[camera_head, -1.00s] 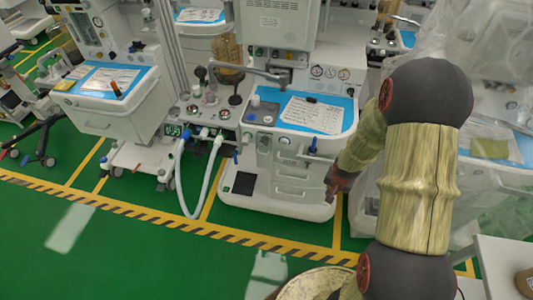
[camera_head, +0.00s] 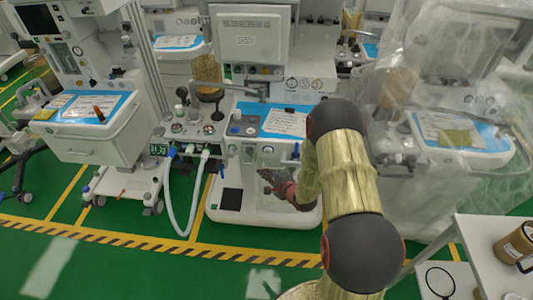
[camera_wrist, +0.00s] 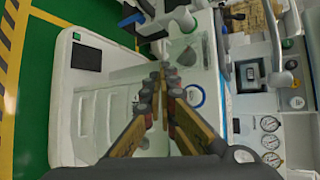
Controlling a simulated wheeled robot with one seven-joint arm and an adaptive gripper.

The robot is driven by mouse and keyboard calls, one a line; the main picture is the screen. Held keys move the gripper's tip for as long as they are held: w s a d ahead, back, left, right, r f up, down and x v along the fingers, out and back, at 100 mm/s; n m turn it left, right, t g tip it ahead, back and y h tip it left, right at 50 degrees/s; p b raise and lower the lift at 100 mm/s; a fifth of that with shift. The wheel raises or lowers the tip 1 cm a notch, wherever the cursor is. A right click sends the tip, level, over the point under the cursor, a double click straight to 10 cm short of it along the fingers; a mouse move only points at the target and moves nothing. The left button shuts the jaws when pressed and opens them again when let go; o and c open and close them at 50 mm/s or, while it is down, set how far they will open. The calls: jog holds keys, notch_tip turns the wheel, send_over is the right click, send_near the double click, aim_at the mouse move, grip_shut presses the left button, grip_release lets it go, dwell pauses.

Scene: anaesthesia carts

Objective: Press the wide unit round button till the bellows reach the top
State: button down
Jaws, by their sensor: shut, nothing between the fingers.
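A white anaesthesia unit (camera_head: 222,170) stands in the middle of the head view; it appears to be the wide unit. A blue-ringed round button (camera_wrist: 194,96) is on its front panel, and it also shows in the head view (camera_head: 268,149). An amber bellows cylinder (camera_head: 207,72) stands at the unit's upper left; the bellows' height inside cannot be told. My gripper (camera_head: 266,181) is shut and empty before the unit's front, just below the button. In the wrist view my fingertips (camera_wrist: 166,70) are left of the button; contact cannot be told.
A hose (camera_head: 167,195) loops down at the unit's left. A second cart (camera_head: 100,140) stands further left, and a plastic-covered unit (camera_head: 435,170) at right. A white table (camera_head: 485,235) is at the right front. The green floor (camera_head: 130,275) ahead is clear.

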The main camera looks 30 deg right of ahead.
aim_at(268, 151)
dwell(0.3)
jog(key=w+d+b, duration=0.1)
jog(key=w+d, duration=0.4)
jog(key=w, duration=0.2)
jog(key=shift+w, duration=0.15)
jog(key=shift+w+d, duration=0.1)
jog(key=shift+w, duration=0.05)
dwell(1.5)
jog(key=shift+w+d, duration=0.15)
jog(key=shift+w, duration=0.05)
jog(key=shift+w+d, duration=0.3)
jog(key=shift+w, duration=0.15)
dwell(1.8)
jog(key=shift+s+a+p, duration=0.55)
jog(key=shift+s, duration=0.25)
